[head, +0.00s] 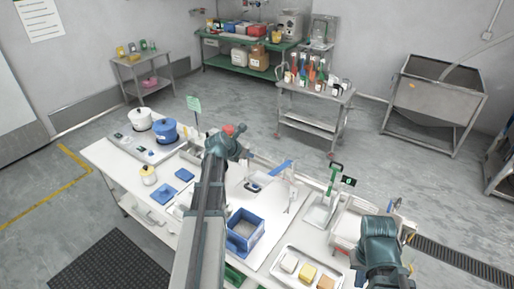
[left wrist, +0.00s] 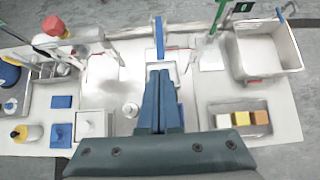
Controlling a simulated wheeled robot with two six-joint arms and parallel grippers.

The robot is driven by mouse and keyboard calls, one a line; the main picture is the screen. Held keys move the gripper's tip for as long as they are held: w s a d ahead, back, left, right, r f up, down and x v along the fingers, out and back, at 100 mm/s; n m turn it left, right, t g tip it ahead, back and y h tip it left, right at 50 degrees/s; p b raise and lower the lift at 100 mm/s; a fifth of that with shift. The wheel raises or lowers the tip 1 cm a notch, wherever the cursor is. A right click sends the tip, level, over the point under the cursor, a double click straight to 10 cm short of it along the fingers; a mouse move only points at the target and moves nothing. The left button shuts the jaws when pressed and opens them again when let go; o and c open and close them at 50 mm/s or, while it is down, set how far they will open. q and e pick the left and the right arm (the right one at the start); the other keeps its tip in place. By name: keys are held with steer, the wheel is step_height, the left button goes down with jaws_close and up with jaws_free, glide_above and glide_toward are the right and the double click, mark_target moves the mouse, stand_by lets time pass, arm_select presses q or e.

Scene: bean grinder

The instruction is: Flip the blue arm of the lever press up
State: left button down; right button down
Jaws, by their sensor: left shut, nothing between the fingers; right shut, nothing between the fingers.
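The lever press (head: 262,182) stands on the white table near its far side. Its blue arm (head: 282,167) shows as a short sloping bar; in the left wrist view the blue arm (left wrist: 159,36) lies lengthwise just beyond my fingertips. My left gripper (head: 244,154) is to the left of the press. In the left wrist view its fingers (left wrist: 158,74) are together and empty, apart from the arm as far as I can tell. My right gripper (head: 383,272) is at the lower right, away from the press; it is shut and its fingertips are hard to make out.
A blue bin (head: 245,232) stands in front of the press. A green-handled device (head: 335,175) stands to its right, and a tray (head: 309,262) with colored blocks lies nearer. White and blue pots (head: 140,118) stand at the left end.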

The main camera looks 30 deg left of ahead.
arm_select(q)
steer(key=shift+s+a, duration=0.2)
steer(key=shift+s, duration=2.15)
steer(key=shift+f, duration=0.1)
steer(key=s+f+b, duration=0.2)
steer(key=f+b, duration=1.3)
steer(key=s+a+f+b, duration=0.1)
steer(key=s+f+b, duration=0.2)
steer(key=f+b, duration=1.3)
steer(key=shift+s, duration=0.3)
steer(key=shift+f, duration=0.1)
steer(key=shift+f+b, duration=0.1)
steer(key=shift+b, duration=0.2)
steer(key=b+x, duration=0.6)
steer(key=x, duration=0.3)
steer(key=shift+a+f, duration=0.1)
steer(key=shift+w+f+b, duration=0.25)
steer(key=shift+w+b, duration=0.1)
steer(key=shift+b, duration=0.1)
steer(key=shift+r, duration=0.1)
